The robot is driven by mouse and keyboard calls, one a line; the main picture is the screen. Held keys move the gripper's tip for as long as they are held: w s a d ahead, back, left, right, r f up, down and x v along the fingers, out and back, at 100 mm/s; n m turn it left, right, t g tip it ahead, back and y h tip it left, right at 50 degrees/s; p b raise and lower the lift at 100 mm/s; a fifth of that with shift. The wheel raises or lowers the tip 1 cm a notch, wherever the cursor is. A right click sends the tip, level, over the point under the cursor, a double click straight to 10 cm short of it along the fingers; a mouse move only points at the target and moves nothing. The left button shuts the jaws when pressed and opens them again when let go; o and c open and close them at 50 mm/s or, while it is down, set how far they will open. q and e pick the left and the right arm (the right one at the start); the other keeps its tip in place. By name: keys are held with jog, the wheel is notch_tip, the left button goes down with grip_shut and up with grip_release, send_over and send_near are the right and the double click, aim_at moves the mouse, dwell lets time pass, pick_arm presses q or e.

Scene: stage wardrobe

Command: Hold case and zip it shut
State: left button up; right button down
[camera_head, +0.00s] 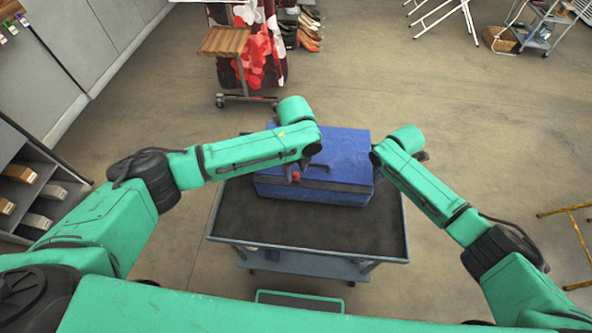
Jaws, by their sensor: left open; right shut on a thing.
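A blue case (345,155) lies on the dark top of a cart (330,230), with a dark band along its front side. My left gripper (306,169) is over the left front part of the case, open, with its fingers partly hidden under my arm. A small red piece (296,177) shows beside its fingers at the case's front edge; I cannot tell if it is the zip pull. My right gripper (378,158) is at the right end of the case, shut on it, mostly hidden by its own arm.
The front of the cart top is bare. A clothes rack (255,60) with red garments and a wooden board stands behind, near a row of shoes (306,30). Shelves (40,190) stand at left, a yellow frame (575,230) at right.

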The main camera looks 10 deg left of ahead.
pick_arm(q)
jog(key=shift+f, duration=0.1)
grip_shut()
jog(key=shift+d, duration=0.1)
dwell(1.3)
